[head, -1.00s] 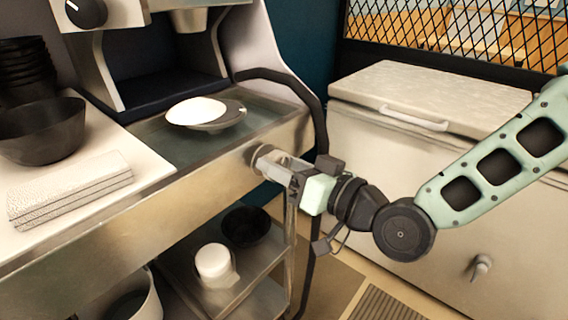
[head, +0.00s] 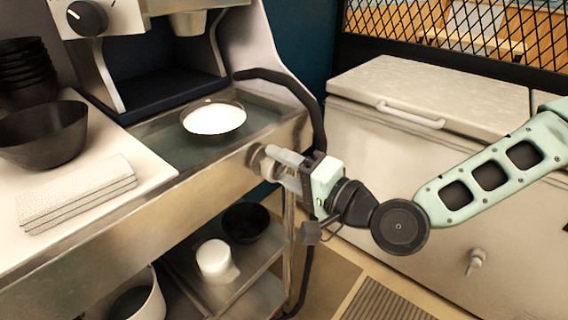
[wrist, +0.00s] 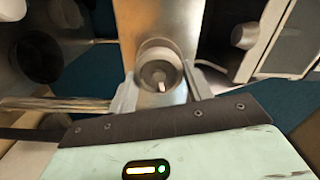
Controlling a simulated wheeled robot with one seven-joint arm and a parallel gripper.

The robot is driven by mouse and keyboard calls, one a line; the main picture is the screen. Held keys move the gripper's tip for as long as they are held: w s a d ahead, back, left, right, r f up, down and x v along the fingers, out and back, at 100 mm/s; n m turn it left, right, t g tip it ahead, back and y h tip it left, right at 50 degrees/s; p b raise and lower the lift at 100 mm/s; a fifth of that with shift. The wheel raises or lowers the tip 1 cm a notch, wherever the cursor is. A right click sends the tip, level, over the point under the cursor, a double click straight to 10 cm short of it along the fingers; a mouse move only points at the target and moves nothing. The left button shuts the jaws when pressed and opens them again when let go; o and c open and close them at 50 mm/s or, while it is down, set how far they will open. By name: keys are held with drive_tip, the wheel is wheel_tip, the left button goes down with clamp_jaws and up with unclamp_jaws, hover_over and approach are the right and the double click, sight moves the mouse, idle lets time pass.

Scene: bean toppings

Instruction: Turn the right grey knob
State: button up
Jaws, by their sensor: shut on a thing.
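A round grey knob (head: 258,160) sticks out of the right end of the metal counter front. My gripper (head: 274,165) reaches it from the right, with its fingers around it and partly hiding it. In the wrist view the knob (wrist: 160,72) faces me, with a small light mark low on its face. The fingertips of my gripper (wrist: 162,92) are on its left and right sides, shut on it. No other grey knob shows on the visible counter front.
A dark-rimmed bowl with white contents (head: 214,120) sits in the counter's recess. Below is a metal shelf with a white jar (head: 214,258) and a black bowl (head: 246,222). A black hose (head: 318,105) hangs close behind my gripper. A white chest (head: 390,150) stands at right.

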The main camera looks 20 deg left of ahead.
drive_tip(key=shift+f+m, duration=0.1)
drive_tip(key=shift+m, duration=2.1)
drive_tip(key=o, duration=0.9)
drive_tip(key=shift+d, duration=0.1)
drive_tip(key=shift+p+v, duration=6.2)
drive_tip(key=shift+v, duration=2.45)
